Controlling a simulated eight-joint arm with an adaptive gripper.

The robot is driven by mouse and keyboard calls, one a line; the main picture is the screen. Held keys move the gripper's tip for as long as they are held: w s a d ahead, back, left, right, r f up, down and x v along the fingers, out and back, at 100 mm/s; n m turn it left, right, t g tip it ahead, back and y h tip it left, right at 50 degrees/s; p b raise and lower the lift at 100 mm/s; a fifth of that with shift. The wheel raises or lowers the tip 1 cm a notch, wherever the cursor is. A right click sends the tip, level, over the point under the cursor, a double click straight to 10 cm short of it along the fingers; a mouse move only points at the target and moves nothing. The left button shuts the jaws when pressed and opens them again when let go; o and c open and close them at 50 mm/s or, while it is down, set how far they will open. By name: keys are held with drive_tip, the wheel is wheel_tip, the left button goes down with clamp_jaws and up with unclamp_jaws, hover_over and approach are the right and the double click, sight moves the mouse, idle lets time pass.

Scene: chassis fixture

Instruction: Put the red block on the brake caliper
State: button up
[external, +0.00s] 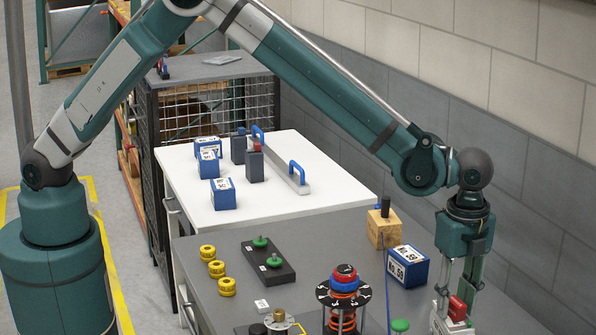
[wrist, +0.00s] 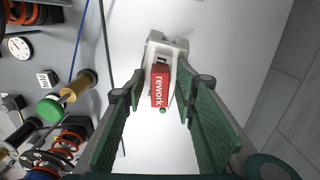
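The red block (external: 457,308), marked "rework" in the wrist view (wrist: 160,86), lies on a pale grey-white bracket-like part that looks like the brake caliper (external: 439,317). That part also shows in the wrist view (wrist: 154,50), with the block over its near part. My gripper (external: 459,297) points down over them at the lower right. In the wrist view its green-padded fingers (wrist: 163,84) stand apart on both sides of the block, with gaps visible. The caliper's lower part is cut off by the external view's edge.
A wooden block with a black knob (external: 384,226) and a blue box (external: 407,266) stand close left of my gripper. A red-and-black spring assembly (external: 343,290) stands further left. A green knob (external: 400,326) is near the front edge. The wall is close on the right.

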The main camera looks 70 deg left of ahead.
sight(455, 300)
drive_tip(key=shift+r, duration=0.15)
wheel_tip(455, 300, up, 12)
idle(0.7)
idle(0.5)
drive_tip(key=shift+a+r, duration=0.1)
